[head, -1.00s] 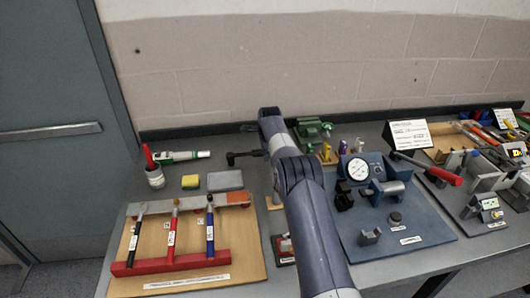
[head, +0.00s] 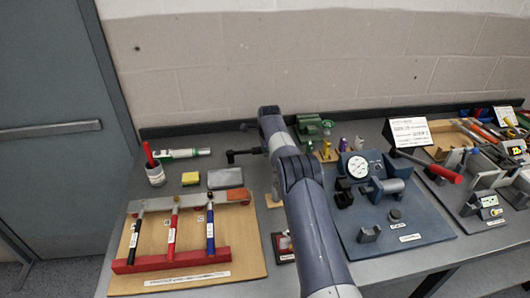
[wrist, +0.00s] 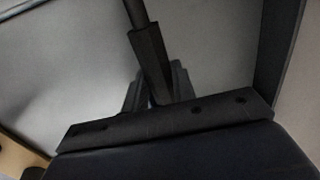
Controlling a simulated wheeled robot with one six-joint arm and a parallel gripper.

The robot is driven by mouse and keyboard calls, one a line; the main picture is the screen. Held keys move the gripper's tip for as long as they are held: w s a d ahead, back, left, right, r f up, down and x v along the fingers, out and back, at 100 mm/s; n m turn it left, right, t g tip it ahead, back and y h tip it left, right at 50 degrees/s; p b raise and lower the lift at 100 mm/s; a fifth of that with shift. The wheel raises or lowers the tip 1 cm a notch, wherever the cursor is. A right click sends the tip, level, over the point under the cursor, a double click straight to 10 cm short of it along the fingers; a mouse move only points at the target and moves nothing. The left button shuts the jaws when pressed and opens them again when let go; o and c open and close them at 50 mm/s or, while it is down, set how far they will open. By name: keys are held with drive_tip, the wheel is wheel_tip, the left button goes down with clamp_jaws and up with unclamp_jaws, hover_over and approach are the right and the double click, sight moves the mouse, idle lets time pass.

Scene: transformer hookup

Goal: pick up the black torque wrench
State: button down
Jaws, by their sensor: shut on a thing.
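The black torque wrench (head: 245,153) shows in the head view near the back of the grey bench, as a dark bar with a small head at its left end, reaching out left of my arm. In the wrist view, the wrench (wrist: 152,58) is a black handle with a thinner shaft running upward. My gripper (wrist: 158,92) is shut on the handle, with a finger on each side. In the head view my arm hides the gripper and the handle's right end. I cannot tell whether the wrench touches the bench.
A wooden board with a red rack (head: 172,260) holds black-, red- and blue-handled tools at front left. A blue gauge fixture (head: 400,225) is right of my arm. The wall is close behind.

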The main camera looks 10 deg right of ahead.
wheel_tip(320, 180, up, 9)
drive_tip(key=shift+f+p, duration=0.15)
drive_tip(key=shift+p, duration=0.35)
drive_tip(key=shift+r+p, duration=0.75)
drive_tip(key=shift+p, duration=0.15)
drive_tip(key=c, duration=1.7)
unclamp_jaws()
clamp_jaws()
